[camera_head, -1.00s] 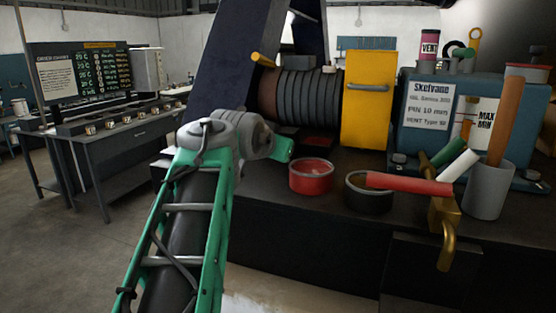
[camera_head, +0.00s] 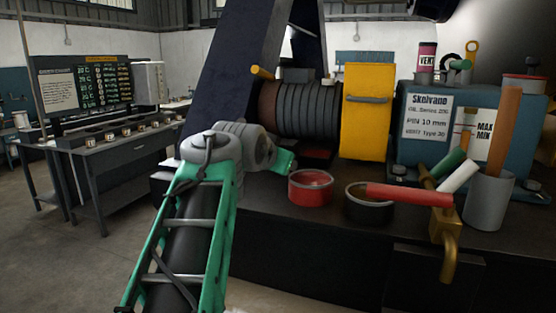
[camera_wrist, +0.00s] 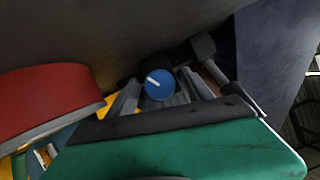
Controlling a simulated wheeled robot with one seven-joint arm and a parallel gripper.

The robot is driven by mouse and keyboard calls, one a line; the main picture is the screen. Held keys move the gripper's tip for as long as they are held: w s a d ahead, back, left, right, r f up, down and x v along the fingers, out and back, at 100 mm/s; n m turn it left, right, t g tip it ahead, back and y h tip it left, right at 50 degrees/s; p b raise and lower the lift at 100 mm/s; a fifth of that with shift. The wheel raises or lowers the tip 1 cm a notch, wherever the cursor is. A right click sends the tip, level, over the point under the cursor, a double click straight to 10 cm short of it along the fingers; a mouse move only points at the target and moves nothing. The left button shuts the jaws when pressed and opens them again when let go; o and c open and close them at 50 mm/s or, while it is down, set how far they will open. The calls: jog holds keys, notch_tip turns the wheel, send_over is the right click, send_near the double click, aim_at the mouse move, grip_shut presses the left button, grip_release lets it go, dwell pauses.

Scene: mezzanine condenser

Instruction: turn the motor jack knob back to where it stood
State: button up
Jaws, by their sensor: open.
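The blue knob (camera_wrist: 158,84) with a white pointer mark shows in the wrist view. The mark points toward the upper left of that picture. My gripper (camera_wrist: 166,93) is open, with its grey fingers seen on either side of the knob; I cannot tell whether they touch it. In the head view the green end of my arm (camera_head: 284,161) is low beside the ribbed motor (camera_head: 308,108). The knob and the fingertips are not visible there.
A yellow guard (camera_head: 367,125), a blue pump unit (camera_head: 455,110) and a grey cup (camera_head: 488,205) stand farther right. Open floor lies left.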

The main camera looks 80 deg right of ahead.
jog(key=shift+a, duration=0.1)
jog(key=v, duration=0.7)
jog(key=shift+a+r, duration=0.2)
jog(key=shift+a, duration=0.1)
jog(key=shift+c, duration=0.3)
